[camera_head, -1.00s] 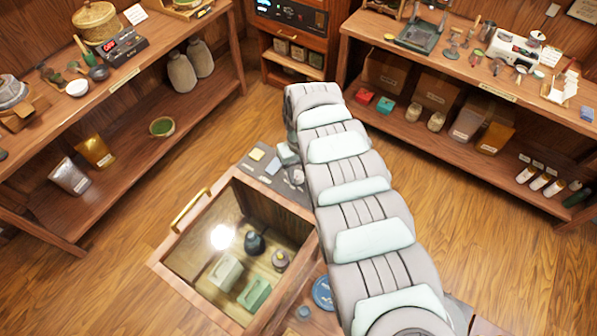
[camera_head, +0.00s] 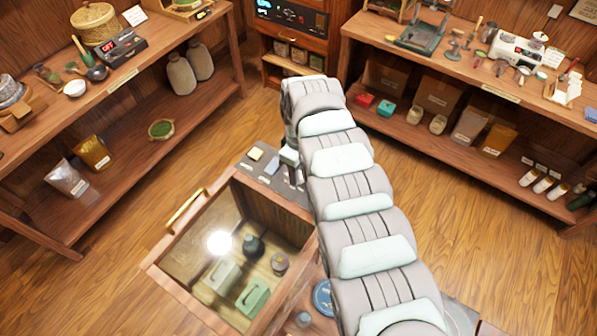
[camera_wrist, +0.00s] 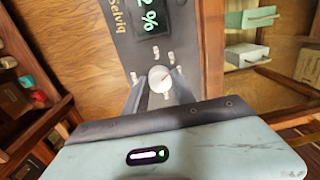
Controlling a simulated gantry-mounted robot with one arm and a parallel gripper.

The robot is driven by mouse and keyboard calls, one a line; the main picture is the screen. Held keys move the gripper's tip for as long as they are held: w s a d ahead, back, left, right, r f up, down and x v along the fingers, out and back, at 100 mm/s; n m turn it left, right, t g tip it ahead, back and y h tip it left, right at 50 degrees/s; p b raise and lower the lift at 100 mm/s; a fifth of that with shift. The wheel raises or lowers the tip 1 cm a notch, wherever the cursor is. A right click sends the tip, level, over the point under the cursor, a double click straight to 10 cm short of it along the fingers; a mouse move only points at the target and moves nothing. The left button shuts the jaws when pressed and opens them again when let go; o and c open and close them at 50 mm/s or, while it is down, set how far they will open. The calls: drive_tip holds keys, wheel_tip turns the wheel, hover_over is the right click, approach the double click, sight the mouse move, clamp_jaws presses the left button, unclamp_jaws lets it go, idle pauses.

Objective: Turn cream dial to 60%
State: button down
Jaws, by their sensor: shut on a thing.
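In the wrist view the cream dial (camera_wrist: 159,77) is a small round knob on a dark control panel (camera_wrist: 182,42). A thin reddish mark shows on its face. My gripper (camera_wrist: 163,88) is shut on the dial, with one grey finger on each side. In the head view my gripper (camera_head: 291,164) is at the dark panel (camera_head: 262,172) behind the glass-topped case, and my arm hides the dial.
The glass-topped case (camera_head: 166,262) with a brass handle (camera_head: 186,211) stands in front of the panel and holds a few items. Crowded shelves line the left (camera_head: 170,62) and right (camera_head: 440,58). The wooden floor between them is mostly clear.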

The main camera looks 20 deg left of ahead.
idle(0.4)
drive_tip(key=c, duration=1)
unclamp_jaws()
drive_tip(key=shift+c, duration=0.2)
drive_tip(key=shift+r, duration=0.1)
wheel_tip(320, 180, up, 11)
drive_tip(key=b, duration=0.2)
drive_tip(key=shift+w+f, duration=0.2)
drive_tip(key=shift+w, duration=0.05)
